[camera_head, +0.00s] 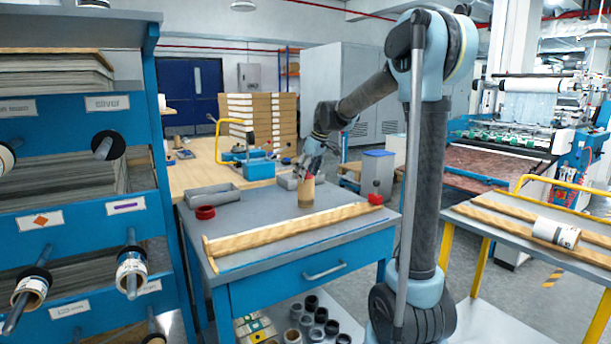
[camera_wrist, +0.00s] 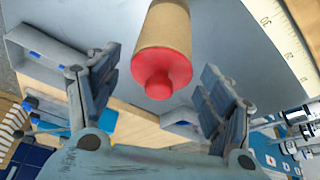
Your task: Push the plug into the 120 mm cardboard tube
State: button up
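The cardboard tube (camera_head: 306,194) stands upright on the grey top of the blue bench. In the wrist view the same tube (camera_wrist: 163,25) runs away from the camera. The red plug (camera_wrist: 161,70) sits at its near end, with its flange against the rim and its knob facing me. How deep the plug sits cannot be seen. In the head view the plug (camera_head: 308,178) is a small red patch, partly hidden by my gripper (camera_head: 312,163). My gripper is open above the tube, its fingers on either side of the plug and apart from it.
A wooden strip (camera_head: 290,230) lies along the bench front. A red ring (camera_head: 205,212), a grey tray (camera_head: 213,195) and a red-topped object (camera_head: 375,195) also stand on the bench. A roll rack (camera_head: 85,180) is at left, and a side table (camera_head: 530,236) with a white roll is at right.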

jog(key=shift+r, duration=0.1)
jog(key=v, duration=1.1)
jog(key=s+d+f+m+h, duration=0.1)
jog(key=s+d+f+m, duration=0.1)
jog(key=s+d+f, duration=0.3)
jog(key=s+d+f+m, duration=0.2)
jog(key=s+d, duration=0.1)
jog(key=s, duration=0.5)
jog(key=s+d+f+m+h, duration=0.1)
jog(key=s+d+f, duration=0.2)
jog(key=s+d, duration=0.25)
jog(key=s+d+f+m, duration=0.3)
jog(key=s+f, duration=0.6)
jog(key=s+d+f+m+h, duration=0.1)
jog(key=s+d+f+m, duration=0.2)
jog(key=s+f, duration=0.6)
jog(key=shift+s+d+h, duration=0.3)
jog(key=shift+s+d, duration=0.05)
jog(key=shift+s, duration=0.4)
jog(key=shift+w+f, duration=0.1)
jog(key=shift+f, duration=0.05)
jog(key=shift+w+f, duration=0.15)
jog(key=shift+w, duration=0.2)
